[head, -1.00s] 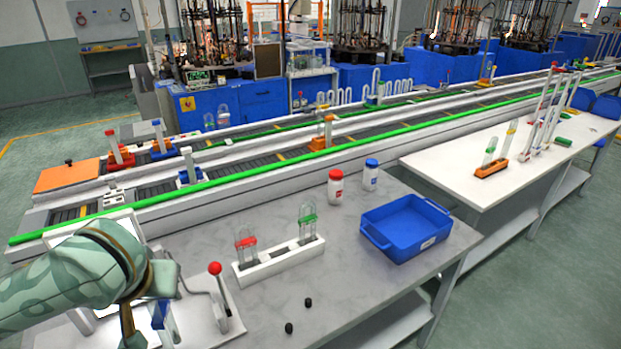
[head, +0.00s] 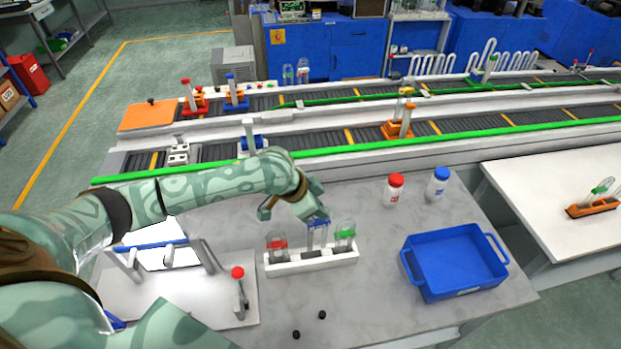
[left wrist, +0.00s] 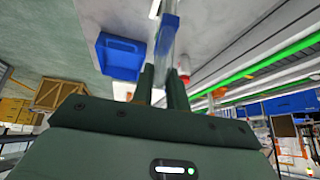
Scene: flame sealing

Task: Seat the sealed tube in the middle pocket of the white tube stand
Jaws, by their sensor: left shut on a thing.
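The white tube stand (head: 312,264) is on the grey table in the head view. A red-banded tube (head: 277,244) is in its left pocket and a green-banded tube (head: 345,233) in its right pocket. My left gripper (head: 314,212) is shut on the blue-banded sealed tube (head: 318,236), holding it roughly upright at the middle pocket. I cannot tell whether its lower end is inside the pocket or just above it. The left wrist view shows the blue-banded tube (left wrist: 166,42) between the two fingers. My right gripper is not in view.
A blue bin (head: 455,270), a red-capped bottle (head: 395,190) and a blue-capped bottle (head: 438,185) stand right of the stand. A red-knobbed lever (head: 239,285) on a white base is to the left. Two small black caps (head: 322,314) lie in front.

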